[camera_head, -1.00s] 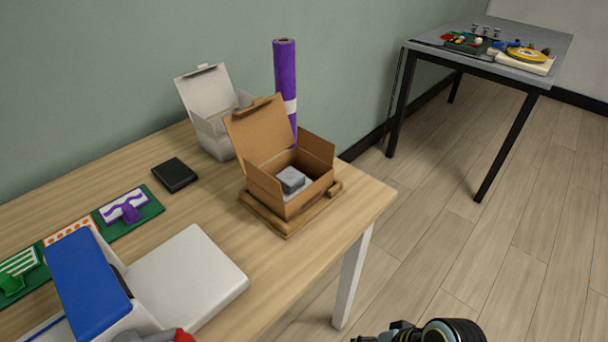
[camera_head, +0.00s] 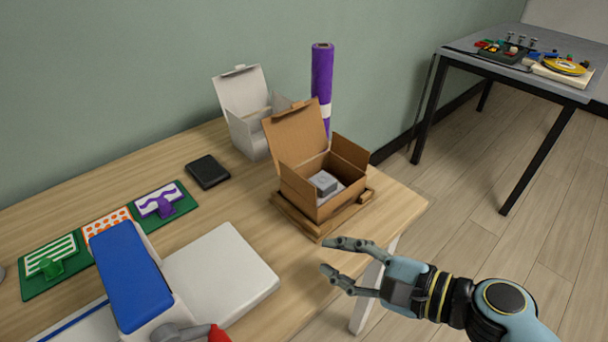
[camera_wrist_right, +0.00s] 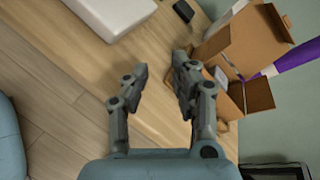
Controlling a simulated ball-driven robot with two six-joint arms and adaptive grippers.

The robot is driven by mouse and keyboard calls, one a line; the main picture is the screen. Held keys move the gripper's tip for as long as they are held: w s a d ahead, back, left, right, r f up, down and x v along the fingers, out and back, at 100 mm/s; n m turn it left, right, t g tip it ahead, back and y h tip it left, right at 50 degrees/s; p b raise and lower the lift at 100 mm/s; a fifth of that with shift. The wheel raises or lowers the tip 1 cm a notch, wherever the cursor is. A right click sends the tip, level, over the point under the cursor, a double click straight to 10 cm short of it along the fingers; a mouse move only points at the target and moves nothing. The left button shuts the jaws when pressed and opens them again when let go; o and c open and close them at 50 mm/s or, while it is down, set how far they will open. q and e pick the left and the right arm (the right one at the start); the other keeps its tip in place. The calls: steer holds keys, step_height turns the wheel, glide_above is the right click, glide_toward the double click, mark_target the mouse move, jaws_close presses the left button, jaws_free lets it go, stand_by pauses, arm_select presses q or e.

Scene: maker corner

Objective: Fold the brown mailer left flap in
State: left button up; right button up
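The brown mailer (camera_head: 328,204) is an open cardboard box on a wooden board (camera_head: 312,234) near the table's right end. Its lid (camera_head: 297,137) stands up at the back and one side flap (camera_head: 350,153) stands up at the right. The left flap is hard to tell from the box's left wall in the head view. A grey block (camera_head: 323,182) lies inside. My right gripper (camera_head: 335,256) is open and empty, in front of the box and apart from it. In the right wrist view, the mailer (camera_wrist_right: 235,52) is right of the open fingers (camera_wrist_right: 160,66). My left gripper is out of view.
A white open box (camera_head: 245,115) and a purple roll (camera_head: 321,75) stand behind the mailer. A black wallet-like item (camera_head: 208,171), a white slab (camera_head: 222,275) and a blue-topped object (camera_head: 130,275) lie left. The wooden table (camera_head: 240,205) is clear just left of the mailer.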

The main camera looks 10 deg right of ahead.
mark_target(300, 176)
steer(key=w+d+r+m+t, duration=0.2)
steer(key=w+r+m+t, duration=0.35)
steer(key=m, duration=0.45)
steer(key=shift+g+h, duration=0.3)
steer(key=shift+g, duration=0.05)
steer(key=x, duration=0.7)
steer(key=f+x, duration=0.1)
steer(key=x, duration=0.2)
steer(key=shift+w+a+p, duration=0.3)
steer(key=shift+p, duration=0.05)
jaws_close()
